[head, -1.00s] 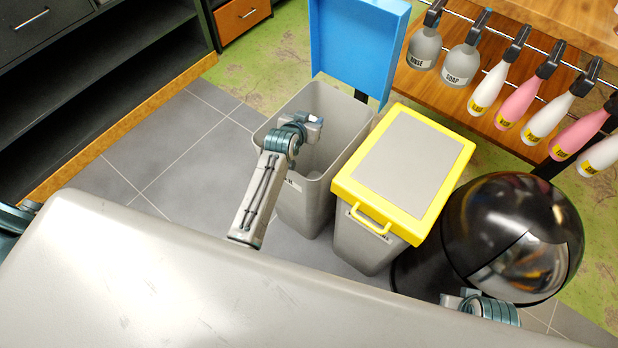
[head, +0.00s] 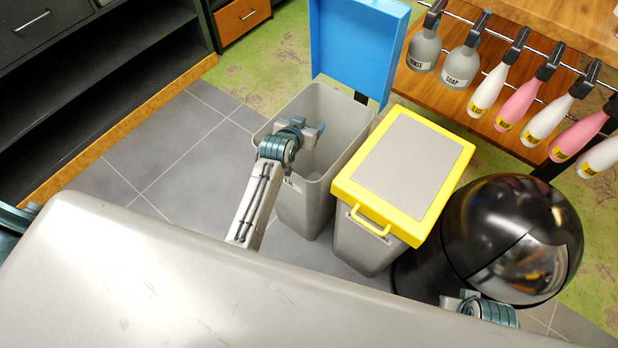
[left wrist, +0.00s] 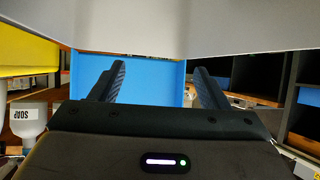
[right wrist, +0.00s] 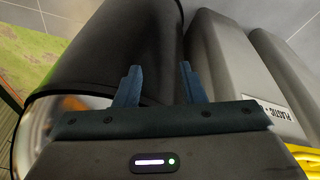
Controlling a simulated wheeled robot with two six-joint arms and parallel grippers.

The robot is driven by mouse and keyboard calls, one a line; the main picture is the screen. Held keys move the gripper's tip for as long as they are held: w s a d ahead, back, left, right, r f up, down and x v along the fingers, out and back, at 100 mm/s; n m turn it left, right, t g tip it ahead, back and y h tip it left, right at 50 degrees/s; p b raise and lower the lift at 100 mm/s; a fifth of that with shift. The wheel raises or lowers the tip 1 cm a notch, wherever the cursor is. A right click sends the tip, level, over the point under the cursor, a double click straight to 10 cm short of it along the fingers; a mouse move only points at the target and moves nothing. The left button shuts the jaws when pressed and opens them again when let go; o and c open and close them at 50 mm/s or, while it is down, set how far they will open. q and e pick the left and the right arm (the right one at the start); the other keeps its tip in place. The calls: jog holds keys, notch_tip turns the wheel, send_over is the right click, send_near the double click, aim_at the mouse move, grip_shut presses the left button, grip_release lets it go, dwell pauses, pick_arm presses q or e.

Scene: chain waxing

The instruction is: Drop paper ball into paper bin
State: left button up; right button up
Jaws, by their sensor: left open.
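The grey bin (head: 345,150) stands with its blue lid (head: 358,45) raised. I take it for the paper bin, though its label is too small to read. My left gripper (head: 318,132) is over the bin's opening, near its front left rim. Its fingers are apart with nothing between them in the left wrist view (left wrist: 160,85). No paper ball shows in any view now, and the arm hides part of the bin's inside. My right gripper (head: 458,300) is low at the right beside the black round-topped bin. Its fingers are apart and empty in the right wrist view (right wrist: 160,88).
A yellow-lidded grey bin (head: 400,165) stands shut at the right of the open one. The black round-topped bin (head: 510,225) is further right. Several spray bottles (head: 490,88) hang on a rail behind. Dark shelves (head: 110,85) stand at the left, with free tiled floor before them.

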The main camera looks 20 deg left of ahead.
pick_arm(q)
jog(key=v, duration=0.8)
jog(key=shift+p, duration=0.3)
pick_arm(e)
jog(key=x, duration=0.3)
jog(key=shift+s+f, duration=0.1)
jog(key=shift+s, duration=0.05)
pick_arm(q)
jog(key=shift+s, duration=0.1)
pick_arm(e)
jog(key=shift+s, duration=0.15)
